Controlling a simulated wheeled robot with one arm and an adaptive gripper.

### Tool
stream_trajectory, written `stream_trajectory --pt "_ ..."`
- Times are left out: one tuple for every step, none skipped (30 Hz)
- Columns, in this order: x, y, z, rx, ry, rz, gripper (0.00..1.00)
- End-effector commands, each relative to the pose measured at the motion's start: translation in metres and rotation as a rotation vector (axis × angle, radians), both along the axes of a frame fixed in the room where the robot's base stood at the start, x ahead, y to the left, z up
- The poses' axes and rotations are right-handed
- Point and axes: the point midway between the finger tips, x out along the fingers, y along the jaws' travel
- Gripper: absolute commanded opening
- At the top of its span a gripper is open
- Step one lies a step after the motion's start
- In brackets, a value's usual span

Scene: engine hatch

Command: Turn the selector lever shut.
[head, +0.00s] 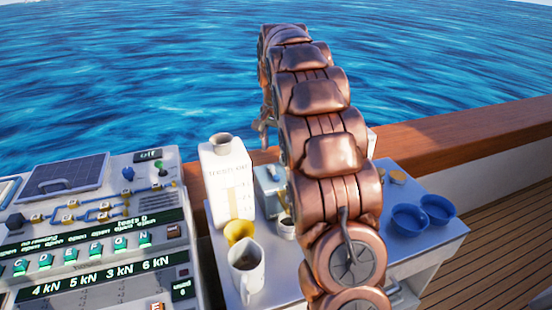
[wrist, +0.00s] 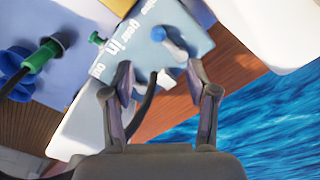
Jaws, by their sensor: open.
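A pale blue box (wrist: 135,65) with white lettering is in the wrist view, ahead of my gripper (wrist: 158,82). A blue lever-like part (wrist: 172,42) sticks out from it near its right side; I take this to be the selector lever. My gripper is open, and its two fingers stand apart with the lever beyond them, not between them. In the head view the pale blue box (head: 267,187) stands on the white bench, partly hidden by my arm. The lever cannot be made out there.
A control console (head: 95,265) stands at left. A wooden rail (head: 460,135) runs behind.

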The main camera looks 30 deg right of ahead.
Motion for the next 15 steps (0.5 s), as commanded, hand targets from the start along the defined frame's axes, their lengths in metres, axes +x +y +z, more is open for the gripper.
stream_trajectory --pt "0.001 0.000 0.005 -0.001 -0.003 0.001 0.58" --pt "0.001 0.000 0.007 -0.001 -0.003 0.001 0.58" --pt "0.001 0.000 0.010 0.000 -0.001 0.000 0.58" --pt "0.000 0.000 0.012 0.001 -0.001 0.000 0.58" --pt "0.000 0.000 0.013 0.001 0.001 0.000 0.58" --pt "0.000 0.000 0.015 0.002 0.001 0.000 0.58" --pt "0.000 0.000 0.016 0.001 0.002 0.000 0.58" --pt "0.000 0.000 0.017 0.001 0.002 0.000 0.58" --pt "0.000 0.000 0.018 0.001 0.002 0.000 0.58" --pt "0.000 0.000 0.018 0.001 0.002 0.000 0.58" --pt "0.000 0.000 0.019 0.001 0.002 0.000 0.58" --pt "0.000 0.000 0.019 0.001 0.002 0.000 0.58" --pt "0.000 0.000 0.019 0.001 0.002 0.000 0.58" --pt "0.000 0.000 0.018 0.001 0.002 0.000 0.58" --pt "0.000 0.000 0.018 0.001 0.002 0.000 0.58"
